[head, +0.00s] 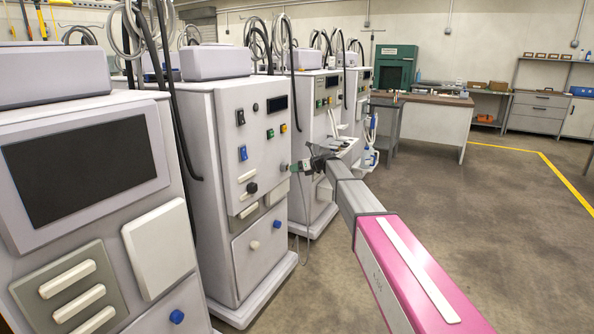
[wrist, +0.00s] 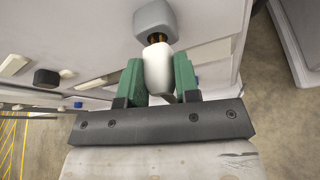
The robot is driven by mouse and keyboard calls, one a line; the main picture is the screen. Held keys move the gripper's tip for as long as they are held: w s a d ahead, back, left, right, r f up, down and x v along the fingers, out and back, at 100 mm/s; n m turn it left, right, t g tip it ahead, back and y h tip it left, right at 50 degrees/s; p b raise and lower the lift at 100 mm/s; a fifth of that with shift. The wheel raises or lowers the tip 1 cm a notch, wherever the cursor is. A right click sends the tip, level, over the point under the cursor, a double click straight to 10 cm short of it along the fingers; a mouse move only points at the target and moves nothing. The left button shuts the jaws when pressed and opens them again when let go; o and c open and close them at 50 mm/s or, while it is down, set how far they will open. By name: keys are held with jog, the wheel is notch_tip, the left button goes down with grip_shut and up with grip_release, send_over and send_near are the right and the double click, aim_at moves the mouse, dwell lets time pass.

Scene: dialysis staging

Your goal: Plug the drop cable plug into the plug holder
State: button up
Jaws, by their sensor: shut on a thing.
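The drop cable plug (wrist: 157,72) is a white rounded block with brass pins at its far end. It sits between the green fingers of my gripper (wrist: 158,80), which is shut on it. The plug holder, seen as a grey block (wrist: 155,17), is straight ahead of the plug. The brass pins show in the short gap between them. I cannot tell whether the pin tips are inside the holder. In the head view my gripper (head: 300,166) is at the right side of the middle machine's front panel; the plug is too small to make out there.
The middle white machine (head: 236,150) carries switches and a black knob (head: 252,188); the knob also shows in the wrist view (wrist: 46,77). Another machine with a screen (head: 85,172) stands at the near left. More machines stand behind. The floor (head: 480,230) to the right is clear.

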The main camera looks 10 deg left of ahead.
jog(key=shift+w+a, duration=0.3)
jog(key=shift+a, duration=0.4)
jog(key=o, duration=1)
jog(key=shift+d, duration=0.1)
jog(key=v, duration=1)
jog(key=shift+d+r, duration=0.2)
jog(key=shift+d, duration=0.1)
jog(key=shift+s, duration=0.2)
